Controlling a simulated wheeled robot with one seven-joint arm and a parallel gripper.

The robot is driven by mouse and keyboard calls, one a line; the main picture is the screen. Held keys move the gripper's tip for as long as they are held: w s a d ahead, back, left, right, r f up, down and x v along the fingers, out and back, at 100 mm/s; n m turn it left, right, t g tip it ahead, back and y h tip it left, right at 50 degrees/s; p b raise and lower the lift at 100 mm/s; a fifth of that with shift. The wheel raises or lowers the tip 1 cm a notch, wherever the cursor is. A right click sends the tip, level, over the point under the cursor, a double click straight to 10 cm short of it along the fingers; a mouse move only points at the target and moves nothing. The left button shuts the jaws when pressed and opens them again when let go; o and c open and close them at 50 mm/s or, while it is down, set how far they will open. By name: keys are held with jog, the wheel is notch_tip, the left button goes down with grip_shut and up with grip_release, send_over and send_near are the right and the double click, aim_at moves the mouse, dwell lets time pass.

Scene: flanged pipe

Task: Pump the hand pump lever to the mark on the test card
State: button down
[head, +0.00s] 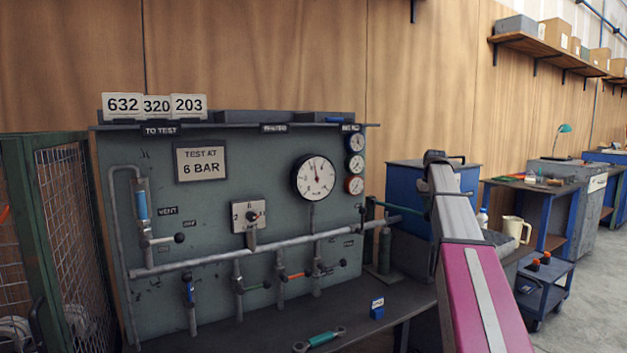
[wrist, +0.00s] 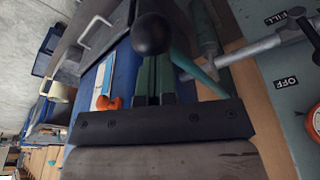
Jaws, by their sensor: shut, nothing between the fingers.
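The test card (head: 201,163) on the green panel reads "TEST AT 6 BAR". The large white gauge (head: 314,177) beside it has its needle pointing nearly straight up, slightly left; its numbers are too small to read. A green upright cylinder (head: 385,250), apparently the hand pump, stands at the panel's right end. A teal lever (head: 400,209) runs from it behind my arm. In the wrist view, a black ball knob (wrist: 152,33) seems to end the teal lever (wrist: 207,78). My gripper (wrist: 165,62) is shut and empty close to the knob; contact cannot be told. The head view hides it.
Pipes and valves (head: 240,256) cover the panel. A blue cabinet (head: 405,183) stands behind the pump. A teal wrench (head: 320,338) and a small blue block (head: 377,308) lie on the bench. A mesh cage (head: 70,240) stands left. Open floor is at far right.

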notch_tip(320, 180, up, 8)
jog(key=shift+r, duration=0.25)
dwell(1.0)
jog(key=shift+f, duration=9.6)
notch_tip(320, 180, up, 19)
jog(key=shift+r, duration=0.1)
